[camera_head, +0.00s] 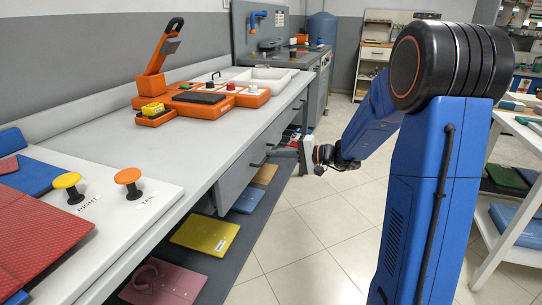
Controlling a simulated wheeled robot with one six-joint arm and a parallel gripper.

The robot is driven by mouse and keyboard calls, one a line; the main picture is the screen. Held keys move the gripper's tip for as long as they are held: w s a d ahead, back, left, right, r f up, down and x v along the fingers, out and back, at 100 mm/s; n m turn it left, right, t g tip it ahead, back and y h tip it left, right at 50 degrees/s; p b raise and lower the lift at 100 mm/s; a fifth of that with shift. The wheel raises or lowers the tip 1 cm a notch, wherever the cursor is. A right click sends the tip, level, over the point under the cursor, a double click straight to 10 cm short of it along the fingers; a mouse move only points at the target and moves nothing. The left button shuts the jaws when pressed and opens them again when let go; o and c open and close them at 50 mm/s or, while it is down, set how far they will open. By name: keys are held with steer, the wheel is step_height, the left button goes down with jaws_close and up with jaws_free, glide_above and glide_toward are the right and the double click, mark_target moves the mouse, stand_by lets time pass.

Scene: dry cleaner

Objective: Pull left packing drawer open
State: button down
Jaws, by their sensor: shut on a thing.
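The left packing drawer (236,181) has a grey front under the long grey counter. Its dark handle (257,163) is on the front, facing the aisle. My gripper (274,153) reaches in from the right, with its fingers at the handle. It is shut on the handle. The fingertips are small and partly merge with the handle in this view. How far the drawer stands out from the counter is hard to tell from this angle.
The counter (205,150) carries an orange machine (205,97) and orange and yellow knobs. A low shelf under it holds folded cloths, one yellow (205,234). A white table (519,128) stands at the right. The tiled aisle floor (300,255) is clear.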

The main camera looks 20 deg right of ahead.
steer(key=f+v, duration=0.3)
steer(key=v, duration=1)
steer(key=d+f+v, duration=0.1)
steer(key=f+v, duration=0.1)
steer(key=v, duration=1.2)
steer(key=shift+s+d+f, duration=0.25)
steer(key=shift+s+f, duration=0.1)
steer(key=shift+s, duration=0.15)
steer(key=c, duration=1.8)
jaws_free()
steer(key=shift+c, duration=0.2)
steer(key=v, duration=1.7)
steer(key=shift+d, duration=0.15)
steer(key=shift+s, duration=0.15)
